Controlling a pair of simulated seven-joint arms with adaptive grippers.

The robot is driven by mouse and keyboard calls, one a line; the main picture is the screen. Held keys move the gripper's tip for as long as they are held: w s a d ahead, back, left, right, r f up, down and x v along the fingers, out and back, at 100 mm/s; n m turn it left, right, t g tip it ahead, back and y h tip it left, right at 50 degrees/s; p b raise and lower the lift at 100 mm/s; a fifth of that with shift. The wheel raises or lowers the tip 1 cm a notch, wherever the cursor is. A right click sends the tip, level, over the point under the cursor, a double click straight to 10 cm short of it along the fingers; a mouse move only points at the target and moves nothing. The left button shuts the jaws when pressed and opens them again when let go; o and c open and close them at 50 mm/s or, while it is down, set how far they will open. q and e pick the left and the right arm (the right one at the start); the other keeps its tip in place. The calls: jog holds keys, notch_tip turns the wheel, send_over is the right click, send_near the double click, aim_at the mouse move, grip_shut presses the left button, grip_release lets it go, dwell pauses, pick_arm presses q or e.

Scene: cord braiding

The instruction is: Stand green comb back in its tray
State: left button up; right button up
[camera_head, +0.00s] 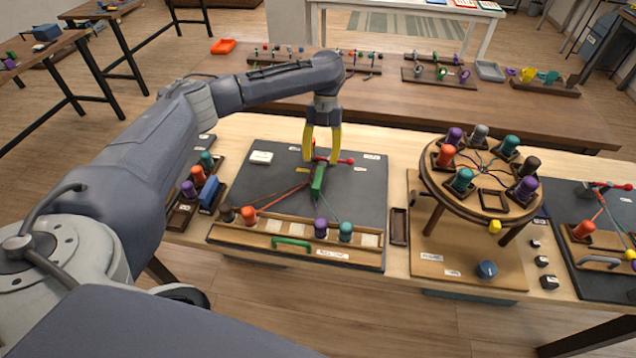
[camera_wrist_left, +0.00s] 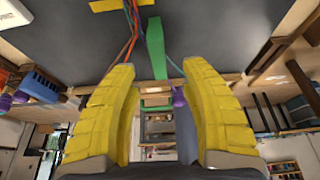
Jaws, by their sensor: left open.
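The green comb (camera_head: 318,183) stands roughly upright among the cords on the dark braiding board (camera_head: 270,165). In the left wrist view the comb (camera_wrist_left: 155,47) shows as a green bar between and beyond the fingertips. My left gripper (camera_head: 322,152) is open, its yellow fingers pointing down just above the comb and close to a red bar. I cannot tell whether a finger touches the comb. In the left wrist view the open fingers (camera_wrist_left: 158,85) have no object clasped between them. A small dark empty tray (camera_head: 398,227) sits right of the board. My right gripper is not in view.
A wooden rack (camera_head: 300,240) with coloured bobbins and a green handle (camera_head: 290,243) runs along the board's front. A round braiding stand (camera_head: 485,180) with several bobbins stands to the right. Dark trays with bobbins and a blue block (camera_head: 209,196) lie left.

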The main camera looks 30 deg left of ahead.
aim_at(318, 175)
pick_arm(q)
jog(key=shift+x, duration=4.3)
jog(key=shift+o, duration=0.2)
jog(key=shift+a, duration=0.15)
grip_shut()
